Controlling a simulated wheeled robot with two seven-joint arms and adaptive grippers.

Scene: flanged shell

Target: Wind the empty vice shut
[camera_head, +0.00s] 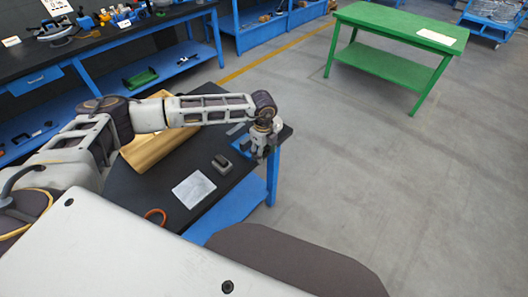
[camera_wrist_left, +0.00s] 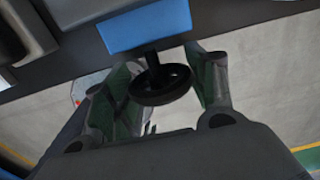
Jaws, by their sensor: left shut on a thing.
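The blue vice (camera_head: 241,147) sits at the right corner of the black-topped workbench, largely hidden by my left arm. In the left wrist view its blue block (camera_wrist_left: 145,28) is at the top, with a short dark shaft coming out to a round black handwheel (camera_wrist_left: 160,88). My left gripper (camera_head: 263,150) is at the bench edge, with its fingers on either side of the handwheel and shut on it. The gap between the vice jaws cannot be made out. My right gripper is not in view.
On the workbench (camera_head: 152,190) lie a white sheet (camera_head: 194,189), a small dark grey block (camera_head: 222,164), an orange ring (camera_head: 155,216) and a wooden piece (camera_head: 155,145) behind my arm. A green table (camera_head: 395,30) stands far off. The floor to the right is clear.

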